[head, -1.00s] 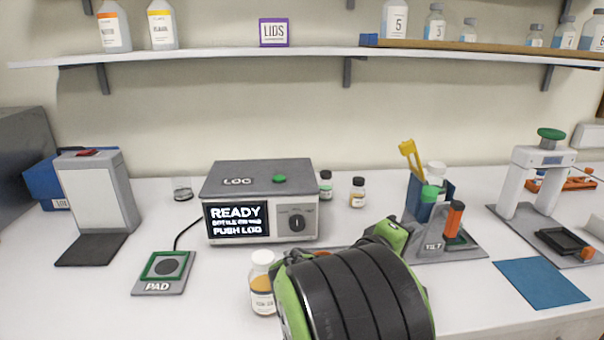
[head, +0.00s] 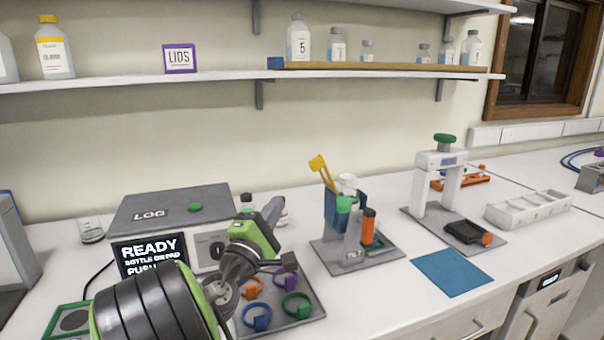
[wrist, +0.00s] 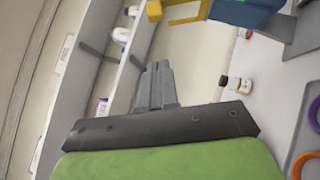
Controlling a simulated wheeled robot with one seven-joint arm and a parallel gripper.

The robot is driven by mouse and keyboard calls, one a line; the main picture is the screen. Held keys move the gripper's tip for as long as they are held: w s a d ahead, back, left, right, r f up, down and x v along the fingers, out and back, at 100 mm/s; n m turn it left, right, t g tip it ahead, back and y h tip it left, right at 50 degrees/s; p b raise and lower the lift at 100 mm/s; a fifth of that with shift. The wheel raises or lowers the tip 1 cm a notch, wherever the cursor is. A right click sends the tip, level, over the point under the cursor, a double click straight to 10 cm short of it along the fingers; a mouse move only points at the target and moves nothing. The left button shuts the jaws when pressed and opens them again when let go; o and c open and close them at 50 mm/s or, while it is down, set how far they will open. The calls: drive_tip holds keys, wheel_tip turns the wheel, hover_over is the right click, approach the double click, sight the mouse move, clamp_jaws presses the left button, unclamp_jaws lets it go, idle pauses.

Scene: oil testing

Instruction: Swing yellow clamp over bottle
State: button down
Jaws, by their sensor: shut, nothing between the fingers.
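The yellow clamp (head: 318,165) is raised and tilted above the blue holder (head: 333,212) of the TILT stand (head: 353,255). A white-capped bottle (head: 347,183) and a green cap (head: 344,203) show at this holder, with an orange cylinder (head: 368,225) beside them. My gripper (head: 273,210) is shut and empty, left of the stand and apart from the clamp. In the wrist view its fingers (wrist: 157,83) are together. The yellow clamp (wrist: 155,10) and blue holder (wrist: 242,12) show at that view's top edge. I cannot tell which bottle the clamp belongs to.
A tray with coloured rings (head: 310,318) lies below my gripper. The LOG box (head: 165,212) stands left, partly behind my arm. A white press (head: 440,185) and a blue mat (head: 450,272) are right of the stand. Small bottles (wrist: 240,85) stand behind my gripper.

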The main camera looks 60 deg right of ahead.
drive_tip(key=p, duration=0.2)
approach(310, 166)
drive_tip(key=w+d, duration=0.3)
drive_tip(key=shift+s+d+r, duration=0.3)
drive_tip(key=shift+s+d, duration=0.25)
drive_tip(key=shift+d, duration=0.25)
drive_tip(key=shift+s+d+r, duration=0.3)
drive_tip(key=shift+s+d, duration=0.3)
drive_tip(key=shift+d, duration=0.2)
drive_tip(key=shift+r+p, duration=0.15)
drive_tip(key=shift+p, duration=0.35)
